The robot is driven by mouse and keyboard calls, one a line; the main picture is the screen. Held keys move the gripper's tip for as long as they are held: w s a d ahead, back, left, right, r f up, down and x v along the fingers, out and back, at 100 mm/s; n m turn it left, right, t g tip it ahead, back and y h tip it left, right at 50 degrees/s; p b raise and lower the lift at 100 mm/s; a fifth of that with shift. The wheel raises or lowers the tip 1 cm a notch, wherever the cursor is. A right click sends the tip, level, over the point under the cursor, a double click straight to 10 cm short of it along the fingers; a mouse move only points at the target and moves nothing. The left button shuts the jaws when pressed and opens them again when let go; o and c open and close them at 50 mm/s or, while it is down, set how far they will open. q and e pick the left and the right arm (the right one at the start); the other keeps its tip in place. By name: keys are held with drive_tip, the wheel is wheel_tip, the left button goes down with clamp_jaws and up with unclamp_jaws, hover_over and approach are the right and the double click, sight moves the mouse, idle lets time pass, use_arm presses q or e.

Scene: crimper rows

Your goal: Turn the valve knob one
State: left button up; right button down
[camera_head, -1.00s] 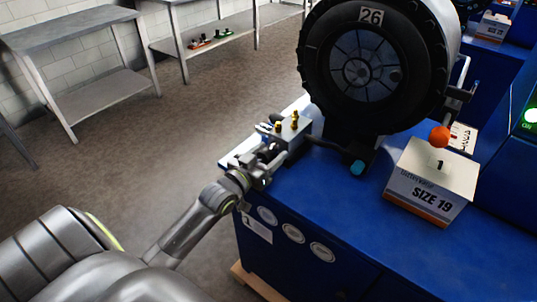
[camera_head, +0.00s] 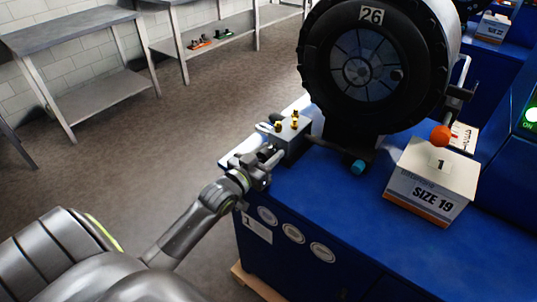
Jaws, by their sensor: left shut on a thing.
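The valve block (camera_head: 292,136) is a small grey box with brass fittings on top, at the left corner of the blue machine bench. My left gripper (camera_head: 268,157) is at the near left side of this block, shut at the place where the knob sits. The knob itself is mostly hidden behind the fingers, so its angle cannot be told. My right gripper is not in view.
The blue bench (camera_head: 330,192) carries a large black reel (camera_head: 335,100) marked 26, a cyan-tipped part (camera_head: 357,167), an orange ball handle (camera_head: 441,136) and a white box (camera_head: 433,184) marked SIZE 19. Grey shelving tables (camera_head: 75,35) stand at the back left.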

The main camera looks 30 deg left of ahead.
use_arm(q)
drive_tip(key=m+b, duration=0.2)
drive_tip(key=m, duration=0.3)
drive_tip(key=shift+f+m+b, duration=0.15)
drive_tip(key=shift+m+b, duration=0.15)
drive_tip(key=shift+m, duration=0.1)
drive_tip(key=shift+a+m+b, duration=0.1)
drive_tip(key=shift+m+b, duration=0.6)
drive_tip(key=shift+m, duration=1)
drive_tip(key=o, duration=1)
drive_tip(key=shift+s+a+p, duration=0.1)
drive_tip(key=shift+s+a, duration=0.1)
drive_tip(key=shift+s, duration=2.7)
drive_tip(key=shift+s+a+p, duration=0.15)
drive_tip(key=shift+s+a, duration=0.1)
drive_tip(key=shift+s, duration=2.6)
drive_tip(key=shift+s+a+p, duration=0.1)
drive_tip(key=shift+s+a, duration=0.1)
drive_tip(key=shift+s, duration=2.7)
